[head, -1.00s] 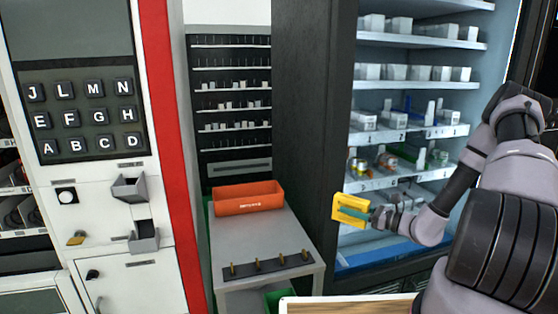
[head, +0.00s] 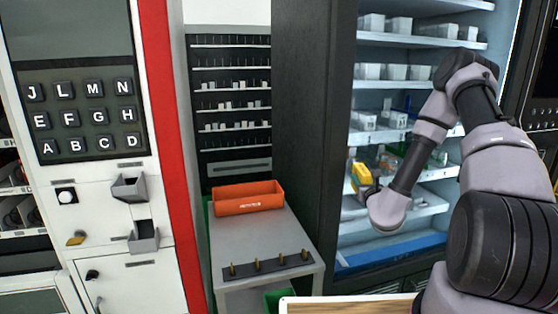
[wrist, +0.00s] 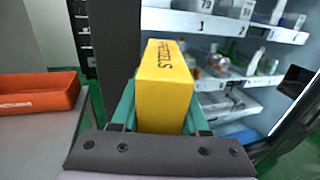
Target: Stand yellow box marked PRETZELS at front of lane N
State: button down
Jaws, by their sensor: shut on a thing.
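The yellow box (wrist: 165,85) with dark lettering on its upper face is between the teal fingers of my gripper (wrist: 160,112) in the wrist view. My gripper is shut on it. In the head view the yellow box (head: 361,175) shows at the end of my arm, before the open shelf cabinet. My gripper (head: 369,188) there is partly hidden by my wrist. The cabinet's shelves (head: 440,130) hold several small items behind number labels. I cannot make out a label N on them.
An orange bin (head: 248,207) stands on a grey stand (head: 262,242) left of the cabinet. The dark cabinet side (head: 305,140) lies between them. A panel with lettered keys, N (head: 124,87) among them, is at the left.

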aim_at(367, 182)
jog(key=s, duration=0.1)
jog(key=s+r, duration=0.1)
jog(key=s, duration=0.1)
jog(key=shift+a+r, duration=0.1)
jog(key=shift+r, duration=0.15)
dwell(0.4)
